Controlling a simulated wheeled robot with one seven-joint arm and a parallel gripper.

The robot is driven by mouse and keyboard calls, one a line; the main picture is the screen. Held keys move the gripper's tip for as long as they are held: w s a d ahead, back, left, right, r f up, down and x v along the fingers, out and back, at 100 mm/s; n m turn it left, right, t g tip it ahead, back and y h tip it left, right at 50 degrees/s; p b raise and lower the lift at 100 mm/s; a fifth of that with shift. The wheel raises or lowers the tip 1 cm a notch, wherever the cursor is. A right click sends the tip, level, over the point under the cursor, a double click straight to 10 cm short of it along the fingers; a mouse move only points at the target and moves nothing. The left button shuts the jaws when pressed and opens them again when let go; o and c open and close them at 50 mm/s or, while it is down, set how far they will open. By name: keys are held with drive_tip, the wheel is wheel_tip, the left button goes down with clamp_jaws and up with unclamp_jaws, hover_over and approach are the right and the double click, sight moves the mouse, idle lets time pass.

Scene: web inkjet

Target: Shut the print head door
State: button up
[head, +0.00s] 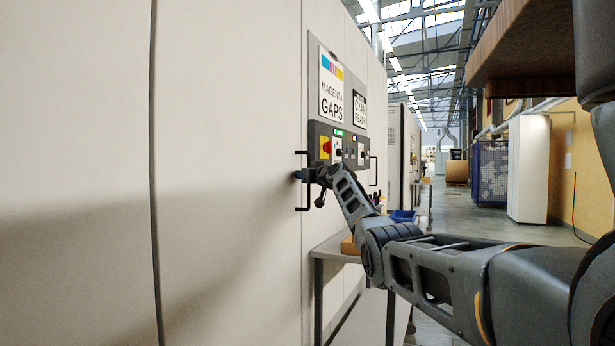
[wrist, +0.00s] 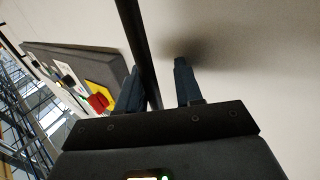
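A large cream door panel (head: 225,150) fills the left of the head view, with a dark seam on its left. A black upright bar handle (head: 308,197) sits near its right edge. I cannot tell how far the door stands from its frame. My gripper (head: 303,174) is at the middle of this handle. In the wrist view, the handle bar (wrist: 136,40) runs between the two fingers of my gripper (wrist: 157,64). The bar lies close to the left finger, with a gap to the right one. The gripper is open around the bar.
A dark control panel (head: 347,150) with a red-and-yellow switch (head: 325,147) is just right of the handle, below two signs. The aisle floor (head: 460,220) at right is clear.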

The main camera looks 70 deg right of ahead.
drive_tip(key=shift+s, duration=0.15)
drive_tip(key=v, duration=0.7)
drive_tip(key=shift+s+a+p, duration=0.2)
drive_tip(key=shift+a+p, duration=0.05)
drive_tip(key=shift+p, duration=0.2)
idle(0.4)
